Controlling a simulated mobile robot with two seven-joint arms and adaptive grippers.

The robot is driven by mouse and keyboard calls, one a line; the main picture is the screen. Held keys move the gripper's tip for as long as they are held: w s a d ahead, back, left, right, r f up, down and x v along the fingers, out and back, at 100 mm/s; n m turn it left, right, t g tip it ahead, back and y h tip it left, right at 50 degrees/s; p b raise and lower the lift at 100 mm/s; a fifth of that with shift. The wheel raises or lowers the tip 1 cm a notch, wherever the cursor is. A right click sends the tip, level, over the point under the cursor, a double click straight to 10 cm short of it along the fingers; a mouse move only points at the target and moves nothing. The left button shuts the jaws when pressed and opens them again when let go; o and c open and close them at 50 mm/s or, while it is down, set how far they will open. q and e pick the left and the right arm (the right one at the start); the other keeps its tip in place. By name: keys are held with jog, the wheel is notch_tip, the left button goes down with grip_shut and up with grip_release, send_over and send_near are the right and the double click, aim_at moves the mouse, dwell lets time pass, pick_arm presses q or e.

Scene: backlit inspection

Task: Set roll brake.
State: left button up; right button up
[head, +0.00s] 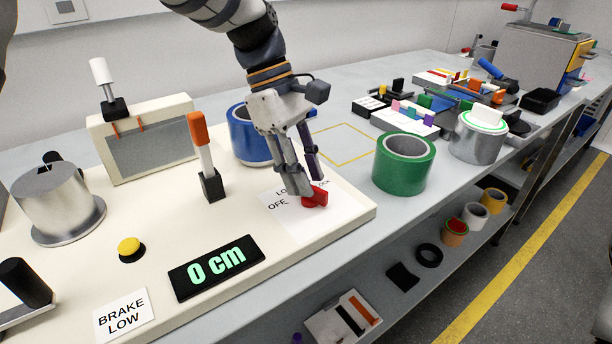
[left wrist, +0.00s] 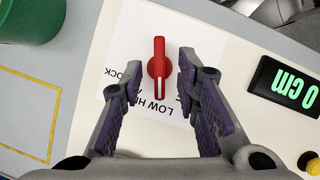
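The red brake knob (head: 316,198) sits on a white label plate (head: 320,218) on the right part of the cream panel. In the left wrist view the knob (left wrist: 158,68) is upright in the picture, its white line at the lower end, near the printed LOW and a partly hidden word. The lettering LOCK is partly covered. My left gripper (head: 307,187) points down at the knob, one finger on each side. In the left wrist view gaps show between knob and both fingers. A card (head: 124,315) reads BRAKE LOW. My right gripper is not in view.
A display (head: 216,266) reads 0 cm. An orange-handled lever (head: 206,160), yellow button (head: 130,249) and blue roll (head: 247,135) stand left of the gripper. A green roll (head: 403,163) stands close right. The yellow-outlined bench area (head: 338,144) behind is clear.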

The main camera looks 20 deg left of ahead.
pick_arm(q)
jog(key=shift+s+d+f, duration=0.1)
jog(key=shift+d+f, duration=0.15)
jog(key=shift+f, duration=0.35)
grip_shut()
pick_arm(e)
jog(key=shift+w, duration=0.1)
pick_arm(q)
jog(key=m, duration=0.2)
jog(key=m+g, duration=0.1)
jog(key=shift+w+f+m+y+b, duration=0.1)
jog(key=shift+w+m+y+b, duration=0.1)
jog(key=shift+m+y+b, duration=0.15)
jog(key=m, duration=0.2)
jog(key=m+g+y, duration=0.1)
jog(key=m, duration=0.1)
jog(key=shift+d+m+g+b, duration=0.15)
jog(key=shift+m+g+b, duration=0.15)
jog(key=shift+m+b, duration=0.05)
jog(key=m+y, duration=0.1)
jog(key=m, duration=0.2)
jog(key=shift+m+y, duration=0.25)
jog(key=shift+m, duration=0.05)
jog(key=shift+d+m+y, duration=0.15)
jog(key=shift+m+y, duration=0.65)
jog(key=shift+m, duration=1.1)
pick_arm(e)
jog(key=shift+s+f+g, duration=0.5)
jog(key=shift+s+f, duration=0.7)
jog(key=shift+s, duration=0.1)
